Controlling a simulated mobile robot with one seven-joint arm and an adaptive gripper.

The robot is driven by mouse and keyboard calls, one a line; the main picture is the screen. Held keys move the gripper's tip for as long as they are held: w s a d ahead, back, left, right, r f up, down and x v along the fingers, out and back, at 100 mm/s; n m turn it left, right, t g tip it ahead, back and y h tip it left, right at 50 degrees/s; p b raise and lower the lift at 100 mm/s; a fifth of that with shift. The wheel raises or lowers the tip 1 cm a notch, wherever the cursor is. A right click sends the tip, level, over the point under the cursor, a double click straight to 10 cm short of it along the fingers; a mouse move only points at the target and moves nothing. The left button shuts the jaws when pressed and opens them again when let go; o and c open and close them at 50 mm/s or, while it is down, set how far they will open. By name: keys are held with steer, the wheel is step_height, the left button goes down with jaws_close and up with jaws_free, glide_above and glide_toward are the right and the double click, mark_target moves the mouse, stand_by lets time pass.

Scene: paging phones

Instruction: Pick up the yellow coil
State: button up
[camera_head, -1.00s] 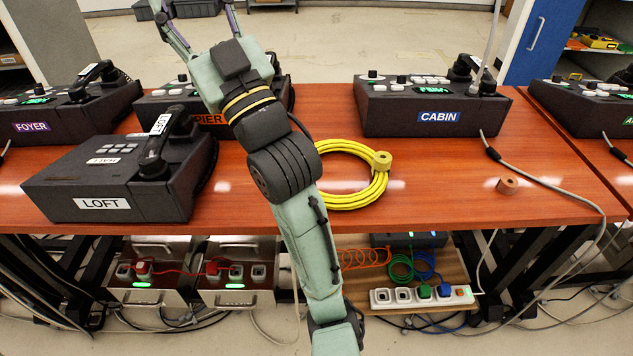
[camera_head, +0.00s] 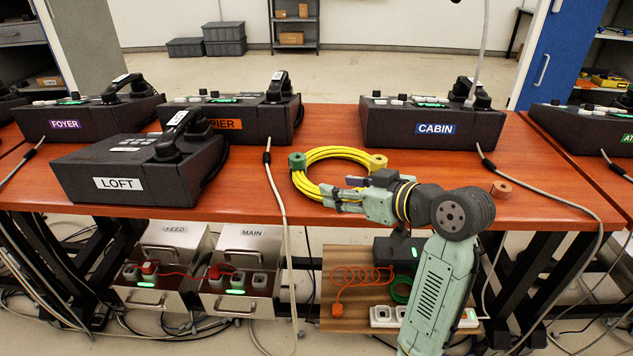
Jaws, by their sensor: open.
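The yellow coil (camera_head: 332,153) lies on the red-brown table (camera_head: 250,205), right of the phone labelled LOFT and in front of the gap between PIER and CABIN. A small green ring-shaped piece (camera_head: 297,161) is at its left edge and a yellow one (camera_head: 377,163) at its right. My gripper (camera_head: 340,192) reaches in from the right, fingers pointing left, at the coil's near side. Its fingers are open and cover part of the near strands. I cannot tell whether a finger touches the coil or a strand lies between them.
The LOFT phone (camera_head: 130,172), PIER phone (camera_head: 235,115) and CABIN phone (camera_head: 425,122) stand around the coil. A grey cable (camera_head: 275,195) hangs over the table's front edge left of the coil.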

mark_target(311, 184)
steer(key=p+x, duration=0.1)
steer(key=x, duration=0.9)
steer(key=shift+w+f+p, duration=0.2)
steer(key=shift+f+p, duration=0.1)
steer(key=shift+p, duration=0.1)
steer(key=shift+c, duration=0.6)
jaws_close()
